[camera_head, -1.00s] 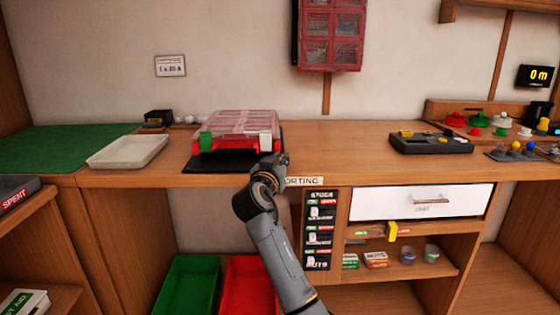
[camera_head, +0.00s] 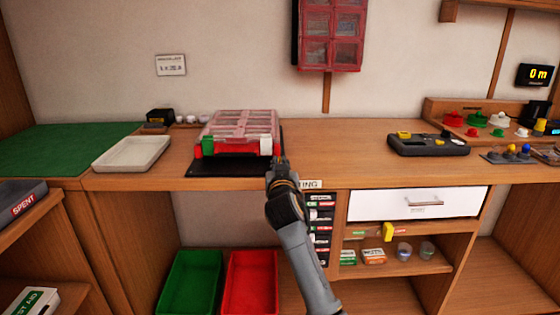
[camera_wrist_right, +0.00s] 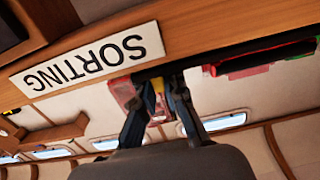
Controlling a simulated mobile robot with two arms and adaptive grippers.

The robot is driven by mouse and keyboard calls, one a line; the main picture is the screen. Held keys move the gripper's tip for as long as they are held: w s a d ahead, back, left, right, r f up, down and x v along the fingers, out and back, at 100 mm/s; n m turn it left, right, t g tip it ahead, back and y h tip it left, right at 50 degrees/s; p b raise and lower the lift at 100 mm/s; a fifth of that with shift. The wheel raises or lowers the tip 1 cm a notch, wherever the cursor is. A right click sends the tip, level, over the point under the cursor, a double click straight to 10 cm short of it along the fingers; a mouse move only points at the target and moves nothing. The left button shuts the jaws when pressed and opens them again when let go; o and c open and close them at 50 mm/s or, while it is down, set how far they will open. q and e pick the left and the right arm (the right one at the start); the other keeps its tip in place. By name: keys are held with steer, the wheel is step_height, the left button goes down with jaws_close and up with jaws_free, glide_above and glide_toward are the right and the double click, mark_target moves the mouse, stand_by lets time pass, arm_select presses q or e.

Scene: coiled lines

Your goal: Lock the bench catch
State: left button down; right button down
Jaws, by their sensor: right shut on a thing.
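My right gripper (camera_head: 279,163) is at the front edge of the bench, just right of the front corner of a red case with a clear lid (camera_head: 240,122). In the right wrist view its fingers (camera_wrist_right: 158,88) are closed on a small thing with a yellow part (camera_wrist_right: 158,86). The fingers hide most of it, and I cannot tell for sure that it is the bench catch. The case has a green and a white piece on its front. Its red and green edge also shows in the wrist view (camera_wrist_right: 262,58). My left gripper is not in view.
The SORTING label (camera_wrist_right: 85,62) is on the bench edge beside my right gripper. A pale tray (camera_head: 131,154) lies left of the case, and a dark device (camera_head: 428,145) stands to the right. Green (camera_head: 190,285) and red (camera_head: 251,285) bins are below. The benchtop between case and device is clear.

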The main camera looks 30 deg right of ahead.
steer(key=c, duration=1.4)
jaws_free()
steer(key=v, duration=1.2)
steer(key=shift+f, duration=0.1)
